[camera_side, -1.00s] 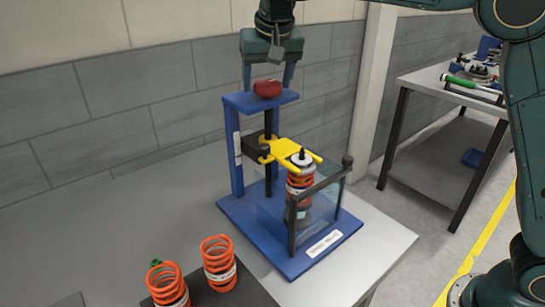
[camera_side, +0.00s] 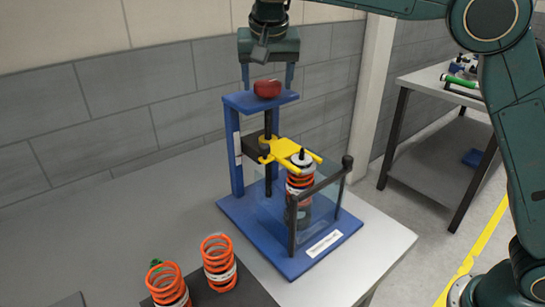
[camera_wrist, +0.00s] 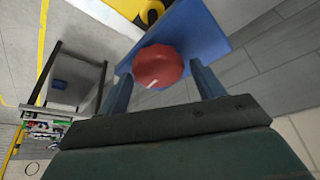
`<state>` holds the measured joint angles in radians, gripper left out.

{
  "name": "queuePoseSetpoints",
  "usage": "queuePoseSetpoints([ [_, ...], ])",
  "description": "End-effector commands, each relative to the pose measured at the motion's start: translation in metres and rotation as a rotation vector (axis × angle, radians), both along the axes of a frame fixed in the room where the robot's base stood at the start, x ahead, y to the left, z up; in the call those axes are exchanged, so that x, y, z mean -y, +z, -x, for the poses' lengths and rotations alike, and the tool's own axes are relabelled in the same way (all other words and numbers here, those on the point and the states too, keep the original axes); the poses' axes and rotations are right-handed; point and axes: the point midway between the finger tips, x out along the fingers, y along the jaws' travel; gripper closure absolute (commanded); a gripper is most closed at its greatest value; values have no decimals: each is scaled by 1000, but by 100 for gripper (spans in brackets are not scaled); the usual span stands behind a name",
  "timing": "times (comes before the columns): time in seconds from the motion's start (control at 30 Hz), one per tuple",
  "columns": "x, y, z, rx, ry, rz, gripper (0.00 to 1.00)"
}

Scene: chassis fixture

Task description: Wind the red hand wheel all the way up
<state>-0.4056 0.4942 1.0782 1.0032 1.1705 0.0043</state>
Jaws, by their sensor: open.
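The red hand wheel (camera_side: 267,88) sits on top of the blue fixture (camera_side: 236,150), above a black screw. It also shows in the wrist view (camera_wrist: 158,66), with a white mark near its edge. My gripper (camera_side: 268,76) is open just above the wheel, its fingers apart on either side of it and pointing down. In the wrist view the wheel lies between and beyond the fingertips (camera_wrist: 163,75). No contact is visible. Below, the yellow fork (camera_side: 285,149) lies at the top of an orange spring with a strut (camera_side: 301,183), which stands upright in the fixture.
A clear guard with a dark bar (camera_side: 320,187) stands at the fixture's front. Two loose orange springs (camera_side: 219,262) stand on a dark mat at the front left. The bench's left part is clear. A second table (camera_side: 440,165) stands at right.

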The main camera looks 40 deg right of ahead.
Motion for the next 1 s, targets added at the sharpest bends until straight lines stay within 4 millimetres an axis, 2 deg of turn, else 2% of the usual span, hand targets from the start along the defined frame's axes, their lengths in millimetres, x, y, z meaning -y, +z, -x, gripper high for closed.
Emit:
queuePoseSetpoints([
  [0.07,0,0,0,0,1,0,33],
  [0.1,0,0,0,0,1,0,37],
  [0.3,0,0,0,0,1,0,73],
  [0.57,1,1,0,1,31,2,73],
  [1.0,1,1,0,2,215,2,73],
])
